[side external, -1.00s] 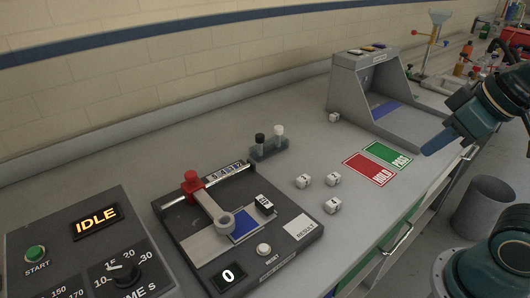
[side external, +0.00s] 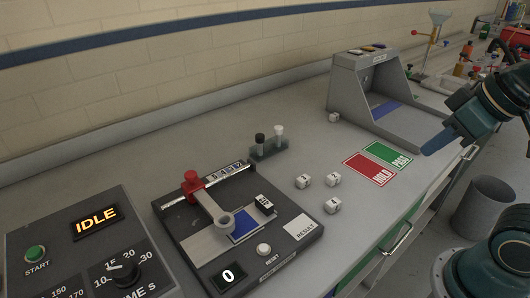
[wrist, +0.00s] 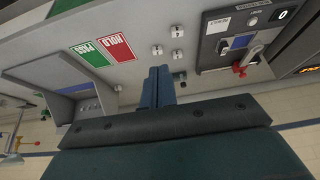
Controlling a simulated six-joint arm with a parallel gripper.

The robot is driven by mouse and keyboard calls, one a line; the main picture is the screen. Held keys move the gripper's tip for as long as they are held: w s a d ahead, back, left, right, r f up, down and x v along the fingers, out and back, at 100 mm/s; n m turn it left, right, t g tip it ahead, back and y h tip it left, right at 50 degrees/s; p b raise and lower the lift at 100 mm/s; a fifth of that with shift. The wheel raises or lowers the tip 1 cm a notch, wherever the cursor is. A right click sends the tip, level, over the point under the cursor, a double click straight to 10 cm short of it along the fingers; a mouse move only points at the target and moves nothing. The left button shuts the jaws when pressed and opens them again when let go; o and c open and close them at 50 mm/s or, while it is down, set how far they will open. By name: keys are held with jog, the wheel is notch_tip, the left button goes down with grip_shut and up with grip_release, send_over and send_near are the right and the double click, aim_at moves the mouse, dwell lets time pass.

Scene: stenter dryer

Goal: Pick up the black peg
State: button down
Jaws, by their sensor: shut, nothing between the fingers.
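The black peg (side external: 260,139) stands upright in a small dark rack (side external: 271,152) on the grey bench, to the left of a white-topped peg (side external: 279,131). My gripper (side external: 427,151) is at the right of the side view, above the bench near the green and red cards and well to the right of the peg. Its blue fingers are shut with nothing seen between them. In the wrist view the fingers (wrist: 157,71) lie close together. I cannot make out the black peg clearly there.
Several white cubes (side external: 334,180) lie on the bench between the rack and the red HOLD card (side external: 367,169). The green PASS card (side external: 388,153) is beside it. A grey hooded stand (side external: 345,89) is behind, and a black test device (side external: 306,248) with a red-knobbed arm is in front.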

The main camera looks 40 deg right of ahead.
jog(key=c, duration=2.1)
grip_release()
jog(key=o, duration=1)
jog(key=w+a+r+n+g+y, duration=0.15)
jog(key=w+n, duration=0.25)
jog(key=w, duration=0.7)
jog(key=w+a+r+n+g+h, duration=0.1)
jog(key=w+r+n, duration=0.25)
jog(key=w, duration=0.75)
jog(key=w+f+n+g, duration=0.1)
jog(key=w+f+n, duration=0.1)
jog(key=w+f, duration=0.3)
jog(key=w+a+f+n, duration=0.1)
jog(key=w+f+n, duration=0.2)
jog(key=w+f, duration=0.2)
jog(key=w+f+n+g+y, duration=0.1)
jog(key=w+f+n, duration=0.2)
jog(key=w, duration=0.5)
jog(key=shift+w+a+f+g, duration=0.15)
jog(key=shift+f+g, duration=0.05)
jog(key=shift+f, duration=0.25)
jog(key=shift+w+a+f+g, duration=0.1)
jog(key=shift+w+f+g, duration=0.05)
jog(key=shift+f, duration=0.3)
jog(key=shift+w+f, duration=0.2)
jog(key=shift+f, duration=0.1)
